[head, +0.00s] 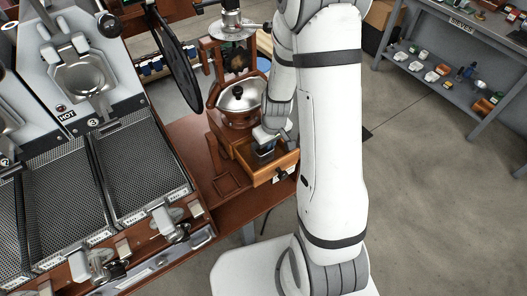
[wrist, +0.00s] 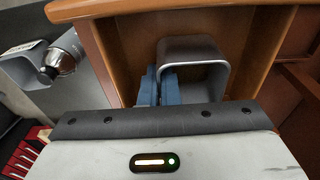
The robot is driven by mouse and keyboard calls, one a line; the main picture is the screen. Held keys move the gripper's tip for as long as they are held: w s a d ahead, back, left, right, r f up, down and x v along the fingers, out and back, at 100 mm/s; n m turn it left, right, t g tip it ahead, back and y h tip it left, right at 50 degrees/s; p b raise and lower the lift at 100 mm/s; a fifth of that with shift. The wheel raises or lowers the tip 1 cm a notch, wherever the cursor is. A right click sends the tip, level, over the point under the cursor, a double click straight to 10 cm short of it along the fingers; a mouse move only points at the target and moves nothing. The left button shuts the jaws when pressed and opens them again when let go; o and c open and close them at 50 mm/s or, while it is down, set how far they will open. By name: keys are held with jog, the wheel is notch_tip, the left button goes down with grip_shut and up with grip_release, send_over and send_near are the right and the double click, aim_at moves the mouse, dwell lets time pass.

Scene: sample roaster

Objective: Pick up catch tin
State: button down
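The catch tin, a grey, open-topped square tin with rounded corners (wrist: 203,47), sits inside a wooden drawer (wrist: 137,40) in the wrist view. In the head view the tin is small and mostly hidden under my gripper (head: 264,145), which reaches down into the open drawer (head: 278,173). In the wrist view the two blue fingers of my gripper (wrist: 159,88) are close together at the tin's left wall, one outside and one inside, with the wall between them. The fingertips and the tin's lower part are partly hidden by the gripper body.
The drawer belongs to a wooden grinder with a domed metal lid (head: 243,97) on a brown table. Perforated cooling trays (head: 140,165) and the roaster stand to the left. A grey shelf bench (head: 450,75) is at the upper right, with open floor before it.

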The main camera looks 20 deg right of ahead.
jog(key=shift+r, duration=0.15)
jog(key=shift+s+r+b, duration=0.1)
jog(key=shift+r+b, duration=0.05)
jog(key=shift+b, duration=0.2)
notch_tip(320, 180, up, 11)
jog(key=b, duration=0.1)
jog(key=s+d+b, duration=0.3)
jog(key=s, duration=0.6)
jog(key=s+d+b, duration=0.3)
jog(key=s+b, duration=0.1)
jog(key=s, duration=0.5)
jog(key=shift+s, duration=0.4)
